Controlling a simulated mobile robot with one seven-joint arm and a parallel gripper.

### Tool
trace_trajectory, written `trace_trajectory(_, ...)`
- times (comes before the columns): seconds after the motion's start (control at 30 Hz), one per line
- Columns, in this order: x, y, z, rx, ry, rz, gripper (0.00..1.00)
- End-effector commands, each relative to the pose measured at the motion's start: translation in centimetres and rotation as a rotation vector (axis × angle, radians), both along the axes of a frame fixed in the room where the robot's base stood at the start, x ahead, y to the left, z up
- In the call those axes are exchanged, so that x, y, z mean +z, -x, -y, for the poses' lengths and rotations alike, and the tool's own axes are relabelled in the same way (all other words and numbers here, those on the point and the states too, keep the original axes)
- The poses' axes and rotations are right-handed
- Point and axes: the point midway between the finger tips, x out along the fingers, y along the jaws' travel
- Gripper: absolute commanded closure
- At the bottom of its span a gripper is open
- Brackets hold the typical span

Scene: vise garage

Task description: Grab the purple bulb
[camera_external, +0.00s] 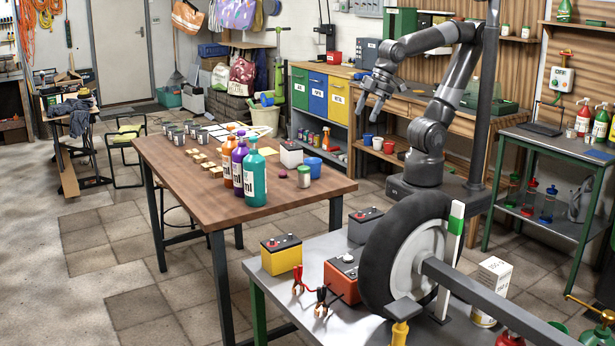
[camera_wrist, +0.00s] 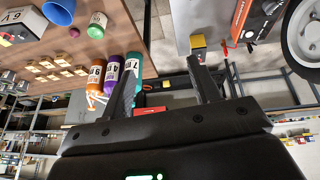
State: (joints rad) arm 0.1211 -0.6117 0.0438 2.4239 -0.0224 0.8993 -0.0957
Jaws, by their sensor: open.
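A small rounded magenta-purple thing (camera_external: 304,177), which looks like the purple bulb, rests on the brown wooden table near its right front edge. It also shows small in the wrist view (camera_wrist: 74,33), between a blue cup and a green-topped can. My gripper (camera_external: 369,104) is raised in the air to the right of and above the table, clear of the bulb. In the wrist view my gripper (camera_wrist: 163,62) has its two fingers spread with nothing held between them.
Orange, purple and teal bottles (camera_external: 256,178) stand left of the bulb. A blue cup (camera_external: 313,168) and a white battery (camera_external: 291,154) stand close behind it. Wooden blocks (camera_external: 208,161) and cans (camera_external: 178,137) lie farther back. A front bench (camera_external: 275,290) holds batteries and a wheel.

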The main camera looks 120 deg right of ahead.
Motion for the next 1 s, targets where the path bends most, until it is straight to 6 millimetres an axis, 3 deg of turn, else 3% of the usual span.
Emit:
trace_trajectory(0.27,-1.6,-6.2,6.3,0.025,0.099,-0.155,0.43)
trace_trajectory(0.5,-4.6,-10.3,13.2,0.071,0.12,-0.278,0.43)
trace_trajectory(0.73,-9.0,-12.7,20.8,0.126,0.087,-0.372,0.43)
trace_trajectory(1.0,-15.1,-13.1,29.6,0.189,0.01,-0.426,0.43)
